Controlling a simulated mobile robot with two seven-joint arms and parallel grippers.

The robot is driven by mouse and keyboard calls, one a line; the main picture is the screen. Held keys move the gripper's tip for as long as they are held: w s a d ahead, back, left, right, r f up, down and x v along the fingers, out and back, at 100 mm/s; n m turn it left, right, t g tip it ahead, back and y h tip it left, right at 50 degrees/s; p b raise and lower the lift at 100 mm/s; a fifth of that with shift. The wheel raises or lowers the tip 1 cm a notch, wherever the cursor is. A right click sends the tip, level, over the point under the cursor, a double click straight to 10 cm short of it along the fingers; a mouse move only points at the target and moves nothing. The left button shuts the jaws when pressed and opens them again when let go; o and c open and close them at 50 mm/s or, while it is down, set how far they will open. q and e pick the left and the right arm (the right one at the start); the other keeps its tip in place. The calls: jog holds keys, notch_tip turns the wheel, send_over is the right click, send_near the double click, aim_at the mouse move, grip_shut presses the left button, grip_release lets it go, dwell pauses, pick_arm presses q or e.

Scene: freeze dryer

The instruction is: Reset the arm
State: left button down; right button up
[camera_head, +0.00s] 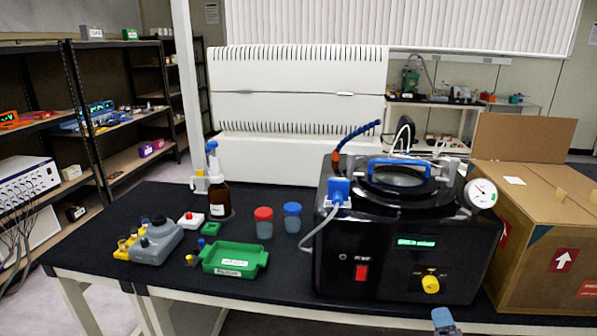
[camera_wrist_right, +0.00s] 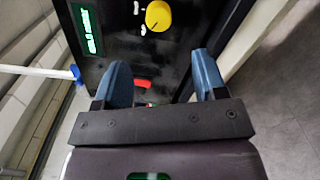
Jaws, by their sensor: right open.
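My right gripper (camera_head: 445,320) shows at the bottom edge of the head view, in front of the freeze dryer (camera_head: 385,272); only a blue fingertip part is in the picture. In the right wrist view my right gripper (camera_wrist_right: 165,80) has its two blue fingers apart with nothing between them. Beyond the fingers are the dryer's black front, its yellow knob (camera_wrist_right: 158,16) and its green display (camera_wrist_right: 91,30). The knob (camera_head: 430,284) and the lit display (camera_head: 416,242) also show in the head view. My left gripper is not in view.
A cardboard box (camera_head: 540,240) stands right of the dryer. On the black table are a green tray (camera_head: 233,270), a red-capped jar (camera_head: 263,228), a blue-capped jar (camera_head: 292,222), a brown bottle (camera_head: 219,200) and a grey container (camera_head: 156,243). Shelves (camera_head: 75,130) stand at the left.

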jog(key=s+a+f+m+g+y, duration=0.2)
jog(key=s+f+m, duration=0.4)
jog(key=s+m, duration=0.3)
jog(key=s+a+f+m+g+y, duration=0.2)
jog(key=s+a+f+m+g, duration=0.2)
jog(key=s+f+m, duration=0.3)
jog(key=s+a+m, duration=0.1)
jog(key=s+m, duration=0.1)
jog(key=s, duration=0.1)
jog(key=shift+s+a+m, duration=0.3)
jog(key=shift+a, duration=0.1)
